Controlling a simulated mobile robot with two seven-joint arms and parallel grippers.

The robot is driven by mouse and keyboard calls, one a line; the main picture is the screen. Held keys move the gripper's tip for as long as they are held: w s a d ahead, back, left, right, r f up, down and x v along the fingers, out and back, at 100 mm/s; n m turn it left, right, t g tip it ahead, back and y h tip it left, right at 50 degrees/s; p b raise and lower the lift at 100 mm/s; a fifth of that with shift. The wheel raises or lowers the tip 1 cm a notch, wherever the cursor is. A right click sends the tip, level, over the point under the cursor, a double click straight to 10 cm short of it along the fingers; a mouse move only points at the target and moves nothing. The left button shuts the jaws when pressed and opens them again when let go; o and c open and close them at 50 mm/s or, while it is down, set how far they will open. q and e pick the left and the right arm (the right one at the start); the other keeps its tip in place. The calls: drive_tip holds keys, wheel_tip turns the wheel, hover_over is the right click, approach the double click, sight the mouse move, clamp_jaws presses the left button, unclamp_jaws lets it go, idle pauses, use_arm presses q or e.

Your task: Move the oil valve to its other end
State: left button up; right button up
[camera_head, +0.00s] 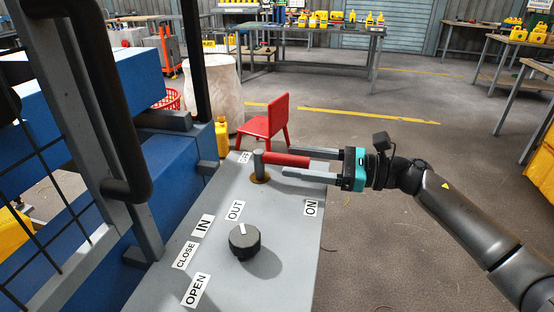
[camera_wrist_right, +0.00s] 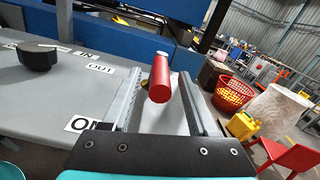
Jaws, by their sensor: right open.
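The oil valve is a red lever handle (camera_head: 287,160) on a short grey post at the far end of the grey panel (camera_head: 285,265). In the head view the handle points right, between an OFF label (camera_head: 245,157) and an ON label (camera_head: 311,208). My right gripper (camera_head: 308,163) is open, with one finger on each side of the handle. In the right wrist view the red handle (camera_wrist_right: 160,78) lies between the two fingers, with gaps visible on both sides. My left gripper is not in view.
A black knob (camera_head: 244,241) sits on the panel near OPEN, CLOSE, IN and OUT labels. A blue machine with a grey frame and black handle stands at left. A red chair (camera_head: 268,121) and a yellow jerry can (camera_head: 222,138) stand beyond the panel.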

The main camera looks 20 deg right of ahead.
sight(264, 157)
drive_tip(key=shift+x, duration=2.3)
clamp_jaws()
